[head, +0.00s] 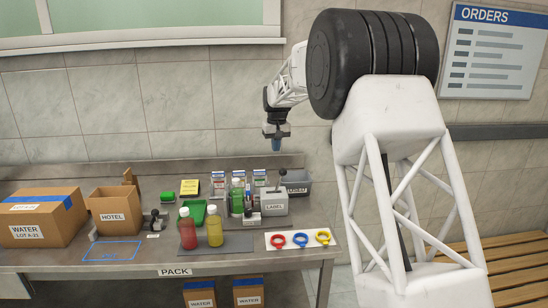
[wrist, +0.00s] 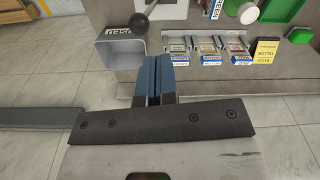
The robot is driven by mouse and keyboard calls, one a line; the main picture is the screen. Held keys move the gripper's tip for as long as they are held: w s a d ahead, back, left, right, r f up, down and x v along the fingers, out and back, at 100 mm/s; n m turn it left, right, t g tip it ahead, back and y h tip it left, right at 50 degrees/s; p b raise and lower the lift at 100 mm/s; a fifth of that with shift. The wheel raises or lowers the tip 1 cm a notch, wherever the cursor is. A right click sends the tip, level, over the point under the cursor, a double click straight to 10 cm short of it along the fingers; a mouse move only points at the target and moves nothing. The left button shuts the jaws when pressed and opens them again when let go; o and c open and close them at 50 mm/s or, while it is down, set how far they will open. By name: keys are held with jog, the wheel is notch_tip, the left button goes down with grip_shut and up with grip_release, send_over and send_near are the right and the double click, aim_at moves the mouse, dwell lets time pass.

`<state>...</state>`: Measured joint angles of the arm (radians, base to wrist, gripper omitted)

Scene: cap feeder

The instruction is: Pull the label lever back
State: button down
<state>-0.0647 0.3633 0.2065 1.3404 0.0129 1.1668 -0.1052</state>
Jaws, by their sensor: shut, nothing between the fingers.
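The label machine is a pale grey box (head: 274,205) marked LABEL, near the right end of the bench in the head view. Its lever (head: 280,183) rises from the top and ends in a black ball (head: 283,172). In the wrist view the black ball (wrist: 140,22) is at the top, left of centre, with a short piece of rod. My gripper (head: 274,149) is shut and empty, its blue fingers pointing down, above the lever and apart from it. In the wrist view my gripper (wrist: 153,75) shows below the ball, not touching it.
A grey bin (wrist: 122,58) sits close to the left of my fingers in the wrist view. Small labelled holders (wrist: 208,50) and a yellow note block (wrist: 265,50) are to the right. Red (head: 187,232) and yellow (head: 215,229) bottles stand in front on the bench.

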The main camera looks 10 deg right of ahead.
jog(key=shift+s+d+r, duration=0.1)
jog(key=shift+d+r, duration=0.1)
jog(key=shift+r, duration=0.65)
jog(key=shift+d+r, duration=0.2)
jog(key=shift+r, duration=0.6)
jog(key=shift+s, duration=0.1)
jog(key=s+d+r, duration=0.1)
jog(key=s+r, duration=0.1)
jog(key=s, duration=0.9)
jog(key=s+d+r+m+t, duration=0.1)
jog(key=s+d+r, duration=0.1)
jog(key=s, duration=0.9)
jog(key=s+d+r, duration=0.1)
jog(key=s+r, duration=0.2)
jog(key=s, duration=0.8)
jog(key=s+f, duration=0.4)
jog(key=s, duration=0.7)
jog(key=s+d+f, duration=0.1)
jog(key=s+f, duration=0.3)
jog(key=s, duration=0.7)
jog(key=s+d+f+m, duration=0.1)
jog(key=s+f, duration=0.3)
jog(key=s, duration=0.7)
jog(key=shift+f+t, duration=0.15)
jog(key=shift+t, duration=0.25)
